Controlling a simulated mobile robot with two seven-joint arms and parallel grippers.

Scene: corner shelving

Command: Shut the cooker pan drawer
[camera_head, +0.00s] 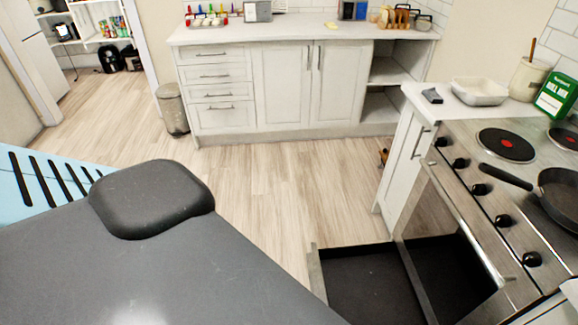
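The cooker (478,200) stands at the right, with hobs and a row of black knobs on its steel front. Its pan drawer (316,272) is pulled out low at the bottom right, close to the floor. The drawer's dark inside (365,285) shows and looks empty in the part I see. Its near end is cut off by the bottom of the picture. A dark area beside it, under the cooker's long handle (460,228), may be a reflection in the oven front; I cannot tell. Neither of my grippers is in view.
A frying pan (560,195) sits on the hob, its handle pointing left. A white cabinet (405,160) adjoins the cooker. Wooden floor (270,190) is clear between me and the back counter (290,32). A metal bin (173,110) stands at the back left.

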